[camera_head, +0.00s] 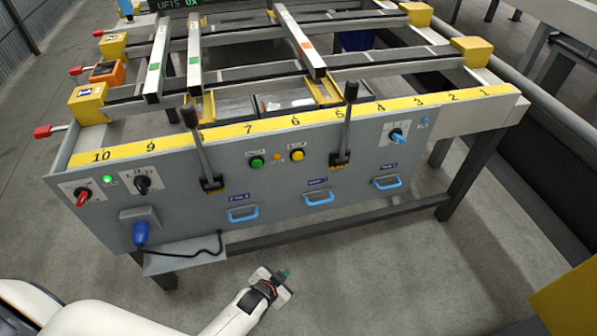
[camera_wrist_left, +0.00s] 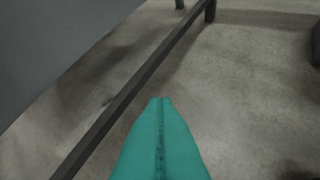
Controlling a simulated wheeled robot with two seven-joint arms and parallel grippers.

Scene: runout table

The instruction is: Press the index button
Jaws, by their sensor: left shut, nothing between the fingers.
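A green button (camera_head: 256,162) and a yellow button (camera_head: 297,155) sit on the grey front panel (camera_head: 330,212) of the runout table, with a small orange light or button (camera_head: 277,157) between them. Small labels stand above the two larger buttons, but I cannot read which one says index. My left gripper (camera_head: 284,273) is low in front of the panel, well below the buttons and apart from them. Its teal fingers (camera_wrist_left: 161,102) are shut together and empty in the left wrist view. My right gripper is not in view.
Two black levers (camera_head: 347,122) (camera_head: 197,140) stand up either side of the buttons. Blue drawer handles (camera_head: 318,198) stick out below them. A blue plug (camera_head: 141,233) with a black cable hangs at the left. A dark lower rail (camera_wrist_left: 130,95) crosses the wrist view; the floor around is clear.

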